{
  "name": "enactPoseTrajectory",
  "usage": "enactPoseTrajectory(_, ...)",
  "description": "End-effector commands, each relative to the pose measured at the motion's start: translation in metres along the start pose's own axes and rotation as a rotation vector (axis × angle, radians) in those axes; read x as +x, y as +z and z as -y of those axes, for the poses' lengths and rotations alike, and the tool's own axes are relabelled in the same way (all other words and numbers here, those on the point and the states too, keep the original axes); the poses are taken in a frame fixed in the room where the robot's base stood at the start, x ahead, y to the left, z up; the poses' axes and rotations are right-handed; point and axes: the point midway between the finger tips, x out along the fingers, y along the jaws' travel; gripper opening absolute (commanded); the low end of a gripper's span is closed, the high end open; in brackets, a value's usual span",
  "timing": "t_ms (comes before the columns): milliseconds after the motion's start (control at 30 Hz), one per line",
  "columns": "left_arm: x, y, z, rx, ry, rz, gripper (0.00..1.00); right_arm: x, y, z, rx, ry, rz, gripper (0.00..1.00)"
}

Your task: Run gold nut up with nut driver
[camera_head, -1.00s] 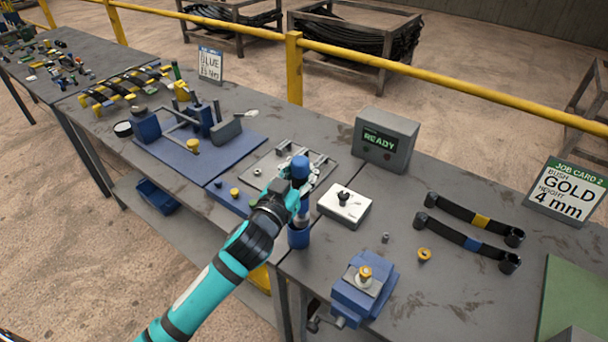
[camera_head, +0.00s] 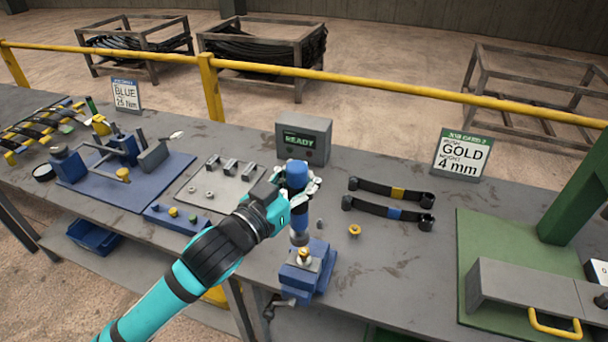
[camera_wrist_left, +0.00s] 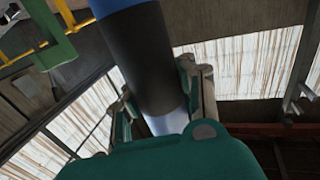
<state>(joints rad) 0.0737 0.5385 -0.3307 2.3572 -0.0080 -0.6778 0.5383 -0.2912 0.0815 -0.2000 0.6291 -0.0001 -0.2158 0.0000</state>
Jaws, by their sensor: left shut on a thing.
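My left gripper (camera_head: 297,192) is shut around the nut driver (camera_head: 297,175), which stands roughly upright with its blue end up. In the left wrist view, the nut driver (camera_wrist_left: 148,55) shows blue, black and pale metal parts between the fingers. Its lower end is over the blue vise (camera_head: 296,281) at the bench's front edge. A gold nut (camera_head: 304,253) shows on the vise, right by the driver's lower end; I cannot tell whether they touch. My right gripper is out of view.
A gold piece (camera_head: 354,230) and a small grey piece (camera_head: 320,223) lie right of the vise. The READY box (camera_head: 304,139) and gold job card (camera_head: 461,154) stand at the back. A green-based machine (camera_head: 510,230) occupies the right.

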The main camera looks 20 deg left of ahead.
Motion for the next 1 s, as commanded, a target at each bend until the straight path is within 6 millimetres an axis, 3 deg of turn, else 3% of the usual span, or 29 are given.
enactPoseTrajectory(267,0.004,-0.005,0.001,-0.001,-0.016,-0.003,0.0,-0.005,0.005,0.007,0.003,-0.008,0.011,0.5)
enactPoseTrajectory(467,0.019,-0.008,0.001,-0.004,-0.072,0.016,0.0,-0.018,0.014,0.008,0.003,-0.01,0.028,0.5)
enactPoseTrajectory(600,0.02,0.012,0.002,0.001,-0.079,0.022,0.0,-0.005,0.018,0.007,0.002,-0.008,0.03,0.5)
enactPoseTrajectory(1000,0.02,0.044,0.002,0.0,-0.078,0.02,0.0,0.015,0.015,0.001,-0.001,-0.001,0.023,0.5)
